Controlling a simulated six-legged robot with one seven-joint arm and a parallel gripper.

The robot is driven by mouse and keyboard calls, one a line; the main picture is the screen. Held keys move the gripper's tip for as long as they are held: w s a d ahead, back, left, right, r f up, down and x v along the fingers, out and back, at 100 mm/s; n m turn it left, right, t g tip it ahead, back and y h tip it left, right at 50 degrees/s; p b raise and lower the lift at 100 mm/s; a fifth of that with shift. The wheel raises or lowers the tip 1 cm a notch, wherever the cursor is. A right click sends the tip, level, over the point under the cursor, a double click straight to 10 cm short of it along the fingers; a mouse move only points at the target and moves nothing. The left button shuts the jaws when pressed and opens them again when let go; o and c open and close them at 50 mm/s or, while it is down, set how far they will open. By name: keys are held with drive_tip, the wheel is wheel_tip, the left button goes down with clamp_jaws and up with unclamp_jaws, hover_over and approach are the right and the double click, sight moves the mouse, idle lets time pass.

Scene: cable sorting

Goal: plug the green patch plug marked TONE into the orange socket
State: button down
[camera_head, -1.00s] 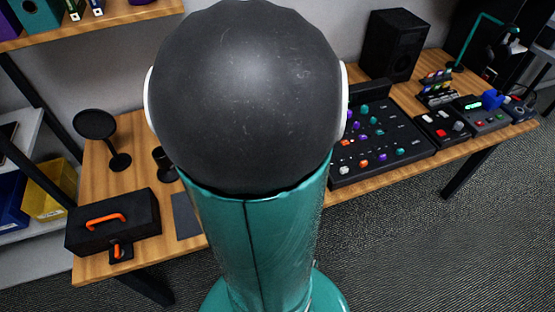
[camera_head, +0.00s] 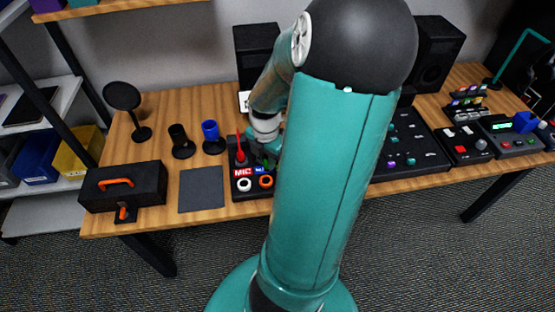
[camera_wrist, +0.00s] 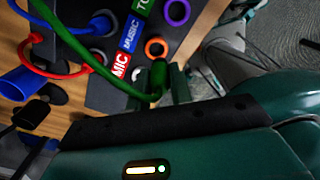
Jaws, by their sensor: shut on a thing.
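The green patch plug (camera_wrist: 158,76) is in my gripper (camera_wrist: 162,86) in the wrist view, with its green cable looping up to the left. The orange socket (camera_wrist: 156,48) is a ring just beyond the plug, apart from it in the picture; I cannot tell the height between them. In the head view the orange socket (camera_head: 265,181) shows at the front of the black patch box (camera_head: 250,194). My gripper there is mostly hidden by my arm. The green label (camera_wrist: 143,5) shows only "TO" at the picture edge.
A white socket (camera_head: 244,184) and a purple socket (camera_wrist: 177,12) flank the orange one. A red plug (camera_head: 240,152) stands at the box's left. Red and blue cables lie nearby. A blue cup (camera_head: 211,136), black cup (camera_head: 181,143) and grey mat (camera_head: 202,190) are left of the box.

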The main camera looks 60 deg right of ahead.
sight(265, 168)
drive_tip(key=shift+w+n, duration=0.2)
drive_tip(key=shift+n, duration=0.2)
drive_tip(key=shift+w+f, duration=0.25)
drive_tip(key=shift+w, duration=0.05)
drive_tip(key=shift+s+f, duration=0.2)
drive_tip(key=shift+f, duration=0.25)
drive_tip(key=shift+w+f, duration=0.2)
drive_tip(key=shift+f, duration=1.6)
drive_tip(key=shift+s+f, duration=0.1)
drive_tip(key=shift+f, duration=1.1)
idle(0.4)
drive_tip(key=c, duration=0.7)
unclamp_jaws()
